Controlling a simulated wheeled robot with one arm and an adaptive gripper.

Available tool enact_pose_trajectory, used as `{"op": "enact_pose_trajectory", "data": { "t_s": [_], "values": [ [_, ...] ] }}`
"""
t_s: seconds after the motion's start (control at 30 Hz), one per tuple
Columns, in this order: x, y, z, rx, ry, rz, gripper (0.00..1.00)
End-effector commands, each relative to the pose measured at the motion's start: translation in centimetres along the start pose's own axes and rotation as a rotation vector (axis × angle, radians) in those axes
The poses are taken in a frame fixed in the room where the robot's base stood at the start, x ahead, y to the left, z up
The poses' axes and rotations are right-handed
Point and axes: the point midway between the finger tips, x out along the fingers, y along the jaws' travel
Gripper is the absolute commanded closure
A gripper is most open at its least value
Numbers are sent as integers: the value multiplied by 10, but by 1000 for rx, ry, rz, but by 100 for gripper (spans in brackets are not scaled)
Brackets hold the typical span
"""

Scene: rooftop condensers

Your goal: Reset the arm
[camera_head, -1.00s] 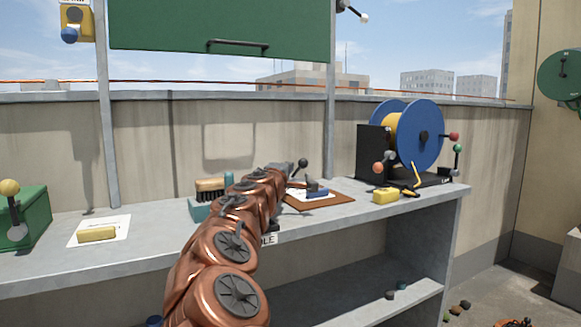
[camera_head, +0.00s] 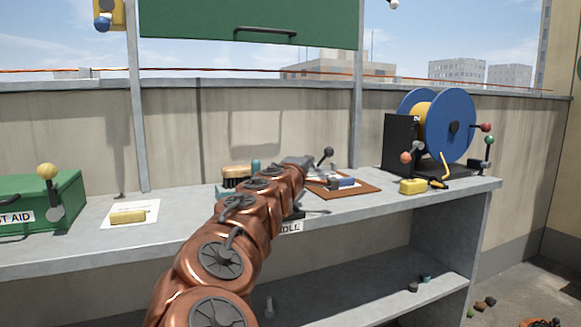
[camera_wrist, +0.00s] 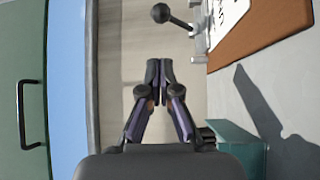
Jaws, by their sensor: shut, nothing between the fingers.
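My arm (camera_head: 240,235) is copper-coloured and reaches from the bottom of the head view up over the grey workbench (camera_head: 95,240). Its far end, with my gripper, points away over the bench and is hard to make out there. In the wrist view my gripper (camera_wrist: 159,66) is shut, its two dark fingertips together with nothing between them. It points toward the beige wall, above the bench and apart from the things on it.
A teal holder with a brush (camera_head: 237,176) and a brown clipboard (camera_head: 350,190) lie close to my arm's end. A green first aid box (camera_head: 60,190) stands left; a blue cable reel (camera_head: 452,125) stands right. A yellow block (camera_head: 127,216) lies on paper. A green cabinet (camera_head: 245,18) hangs above.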

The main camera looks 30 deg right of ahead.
Motion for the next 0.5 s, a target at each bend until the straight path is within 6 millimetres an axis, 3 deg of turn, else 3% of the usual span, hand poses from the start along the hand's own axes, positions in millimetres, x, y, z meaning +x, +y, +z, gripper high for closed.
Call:
{"op": "enact_pose_trajectory", "data": {
  "t_s": [0.27, 0.37, 0.5],
  "values": [
    [-1, 4, 2, 6, -5, -1, 100],
    [-4, 20, 10, 35, -27, -5, 100],
    [-16, 56, 34, 125, -91, -28, 100]
  ]
}}
